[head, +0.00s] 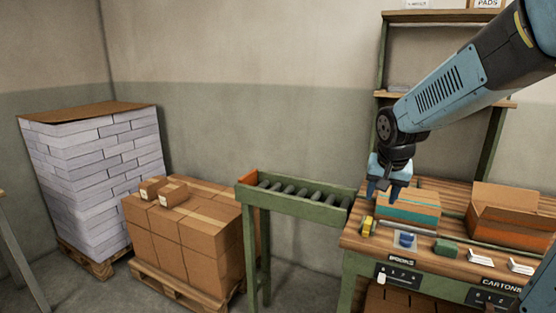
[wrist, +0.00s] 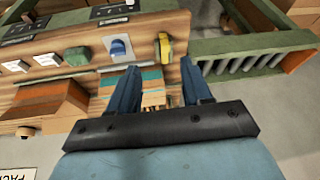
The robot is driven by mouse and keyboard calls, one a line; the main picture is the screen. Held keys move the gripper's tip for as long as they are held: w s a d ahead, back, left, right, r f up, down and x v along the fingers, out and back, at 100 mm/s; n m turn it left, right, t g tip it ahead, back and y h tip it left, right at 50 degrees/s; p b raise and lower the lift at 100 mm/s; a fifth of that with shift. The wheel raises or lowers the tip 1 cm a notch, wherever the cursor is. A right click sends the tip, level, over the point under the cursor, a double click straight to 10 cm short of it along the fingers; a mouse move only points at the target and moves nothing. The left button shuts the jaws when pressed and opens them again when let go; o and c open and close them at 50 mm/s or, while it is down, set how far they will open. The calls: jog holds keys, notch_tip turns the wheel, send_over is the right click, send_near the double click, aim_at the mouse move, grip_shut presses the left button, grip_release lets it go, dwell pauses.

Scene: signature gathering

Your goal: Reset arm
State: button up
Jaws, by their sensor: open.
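My gripper (head: 384,191) is open and points down over the left part of the wooden workbench (head: 350,241). Its two blue fingers also show in the wrist view (wrist: 159,72), apart, with nothing held between them. A brown carton with a teal band (head: 412,212) sits on the bench just beside and below the fingers. In the wrist view part of this carton (wrist: 152,84) shows between the fingers, but I cannot tell whether they touch it. My arm reaches in from the upper right.
A yellow tool (head: 368,227), a blue item (head: 406,239) and a green block (head: 446,248) lie along the bench front. An open carton (head: 511,224) stands right. A shelf rack (head: 447,16) rises behind. A roller conveyor (head: 296,202) adjoins the bench's left; stacked boxes (head: 186,246) stand beyond.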

jog(key=s+a+r+n, duration=0.2)
jog(key=s+r, duration=0.1)
jog(key=s, duration=0.7)
jog(key=s+a+r+n+t, duration=0.1)
jog(key=s+r+n, duration=0.1)
jog(key=s, duration=0.7)
jog(key=shift+s+a+r+y, duration=0.35)
jog(key=shift+s+r+y, duration=0.05)
jog(key=shift+r, duration=0.5)
